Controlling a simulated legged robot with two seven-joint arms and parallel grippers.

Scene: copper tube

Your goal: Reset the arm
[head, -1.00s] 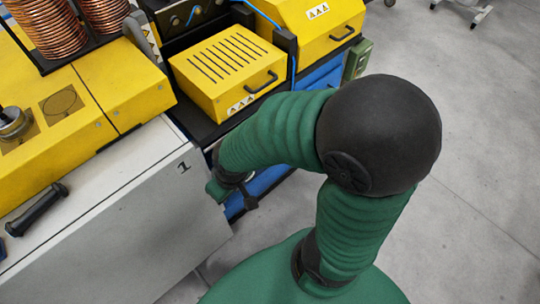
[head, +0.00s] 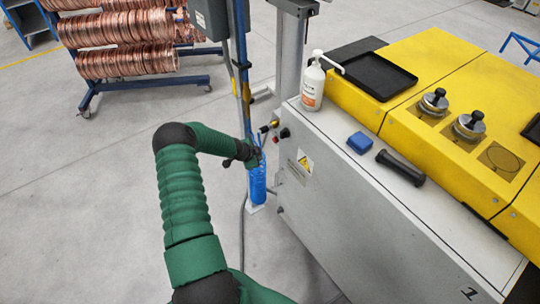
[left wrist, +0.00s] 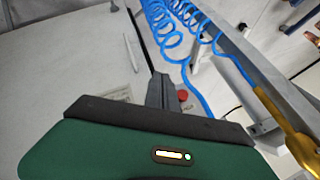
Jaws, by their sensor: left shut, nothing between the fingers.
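My left arm is green with black joints and reaches up and forward in the head view. Its gripper (head: 252,156) is shut and empty, small and dark beside the white machine cabinet (head: 350,215) and in front of a blue coiled hose (head: 257,185). I cannot tell whether it touches the hose. In the left wrist view the gripper fingers (left wrist: 161,90) are close together, and the blue coiled hose (left wrist: 175,35) shows beyond them. My right arm and gripper are out of view.
On the cabinet top are a white pump bottle (head: 313,82), a blue block (head: 360,142) and a black cylindrical handle (head: 400,167). A black tray (head: 378,75) lies on the yellow machine (head: 440,60). Copper coils (head: 125,60) hang on a rack behind. Grey floor at left is clear.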

